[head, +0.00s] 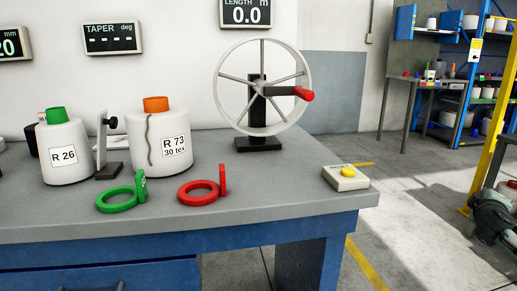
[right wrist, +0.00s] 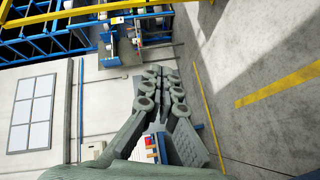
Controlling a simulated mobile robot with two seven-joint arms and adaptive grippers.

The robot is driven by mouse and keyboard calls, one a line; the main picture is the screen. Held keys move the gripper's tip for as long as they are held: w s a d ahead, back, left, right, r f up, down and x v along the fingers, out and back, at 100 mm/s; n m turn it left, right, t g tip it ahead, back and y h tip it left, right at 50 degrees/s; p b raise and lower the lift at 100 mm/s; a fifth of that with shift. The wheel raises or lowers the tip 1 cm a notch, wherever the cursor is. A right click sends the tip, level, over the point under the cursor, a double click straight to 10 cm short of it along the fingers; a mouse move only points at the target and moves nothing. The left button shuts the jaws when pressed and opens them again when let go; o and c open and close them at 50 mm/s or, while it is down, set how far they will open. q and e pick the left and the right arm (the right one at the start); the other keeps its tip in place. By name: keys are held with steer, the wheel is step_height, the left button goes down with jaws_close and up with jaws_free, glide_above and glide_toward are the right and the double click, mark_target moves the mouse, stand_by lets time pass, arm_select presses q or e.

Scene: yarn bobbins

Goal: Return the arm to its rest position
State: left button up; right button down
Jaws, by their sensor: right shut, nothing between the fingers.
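My right gripper shows in the right wrist view (right wrist: 161,74), its grey fingers closed together with nothing between them. It is clear of the bench, pointing into open space. In the head view, part of my right arm (head: 493,218) shows at the right edge, beyond the bench's right end. My left arm and gripper are not in view. A white bobbin labelled R 26 (head: 66,158) with a green top stands upright on the grey bench (head: 260,208). A larger bobbin labelled R 73, 30 tex (head: 150,125), with an orange top, stands to its right.
A green ring (head: 117,204) and a red ring (head: 199,196) lie near the front edge. A wheel with a red handle (head: 262,85) stands behind. A box with a yellow button (head: 345,177) sits at the right corner. Shelves (head: 474,50) and a yellow post (head: 489,110) are at right.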

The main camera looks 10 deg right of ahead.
steer(key=s+d+f+m+g+y, duration=0.1)
steer(key=s+d+f+m+g, duration=0.1)
steer(key=s+f+m+g, duration=0.45)
steer(key=s+a+f+n+y, duration=0.2)
steer(key=s+a+f, duration=0.1)
steer(key=a+f, duration=0.45)
steer(key=s+a+f+n+y, duration=0.1)
steer(key=s+a+f, duration=0.1)
steer(key=a+f, duration=0.6)
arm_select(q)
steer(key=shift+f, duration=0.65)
arm_select(e)
steer(key=s+a+f+y, duration=0.2)
steer(key=s+a+f, duration=0.3)
steer(key=a, duration=0.4)
steer(key=s+a+f+g+y, duration=0.1)
steer(key=s+a+f, duration=0.3)
steer(key=s+a, duration=0.4)
steer(key=s+a+f+y, duration=0.3)
steer(key=s+a+f, duration=0.2)
steer(key=a, duration=0.7)
steer(key=shift+s+f+g+y, duration=0.3)
steer(key=shift+s+f+g, duration=0.05)
steer(key=shift+s, duration=0.3)
